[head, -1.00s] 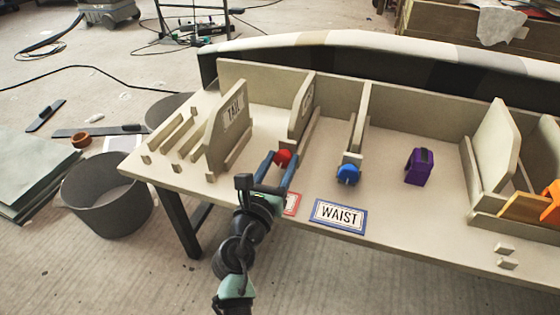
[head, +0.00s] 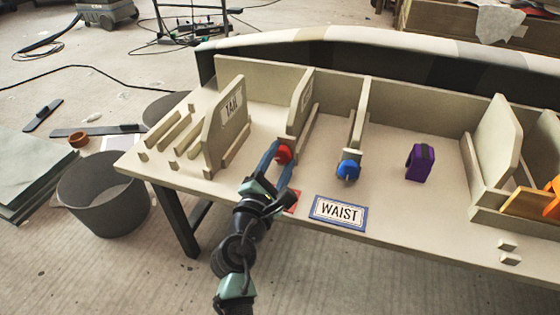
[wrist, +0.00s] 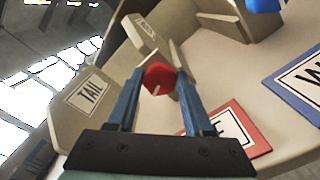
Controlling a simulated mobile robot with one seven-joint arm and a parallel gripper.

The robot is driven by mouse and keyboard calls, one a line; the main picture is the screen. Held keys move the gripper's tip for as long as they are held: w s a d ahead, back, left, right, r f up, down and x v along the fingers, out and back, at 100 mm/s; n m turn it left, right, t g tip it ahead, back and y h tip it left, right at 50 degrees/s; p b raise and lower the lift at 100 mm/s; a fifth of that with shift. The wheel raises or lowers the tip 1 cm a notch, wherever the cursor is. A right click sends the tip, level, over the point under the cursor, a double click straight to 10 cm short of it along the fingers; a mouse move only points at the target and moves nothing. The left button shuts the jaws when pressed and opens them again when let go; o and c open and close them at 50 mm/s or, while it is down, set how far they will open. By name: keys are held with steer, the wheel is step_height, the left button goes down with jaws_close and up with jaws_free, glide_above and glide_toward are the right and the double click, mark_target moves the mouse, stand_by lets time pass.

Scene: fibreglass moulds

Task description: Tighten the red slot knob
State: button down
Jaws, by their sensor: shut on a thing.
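The red slot knob (head: 284,155) sits at the front end of a divider slot on the table, second panel from the left. In the wrist view the red knob (wrist: 158,78) lies between the tips of my two blue fingers, with a pale mark on its face. My gripper (head: 280,161) is shut on the knob, reaching it from the front; its fingers also show in the wrist view (wrist: 156,82). A blue knob (head: 348,170) sits on the slot to the right.
A TAIL panel (head: 225,125) stands left of the red knob. A red-edged card (wrist: 228,135) lies below my gripper, partly hidden. The WAIST card (head: 339,212) and a purple clamp-like object (head: 419,163) are to the right. Bare table lies between them.

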steer(key=m, duration=0.1)
steer(key=m+b, duration=0.1)
steer(key=m, duration=0.2)
steer(key=shift+f+m+b, duration=0.25)
steer(key=shift+m+b, duration=0.05)
steer(key=shift+b, duration=0.05)
steer(key=m+b, duration=0.2)
steer(key=m, duration=0.3)
steer(key=shift+b, duration=0.3)
steer(key=m+b, duration=0.2)
steer(key=m, duration=0.3)
steer(key=shift+f, duration=0.15)
steer(key=m+b, duration=0.3)
steer(key=m, duration=0.1)
steer(key=shift+m, duration=0.3)
steer(key=m+b, duration=0.3)
steer(key=m, duration=0.2)
steer(key=shift+a+f, duration=0.1)
steer(key=m+b, duration=0.2)
steer(key=m, duration=0.2)
steer(key=shift+a+m+b, duration=0.1)
steer(key=shift+m+b, duration=0.25)
steer(key=shift+m, duration=0.05)
steer(key=m+b, duration=0.2)
steer(key=m, duration=0.2)
steer(key=shift+m, duration=0.3)
steer(key=m, duration=0.4)
steer(key=shift+r+m, duration=0.3)
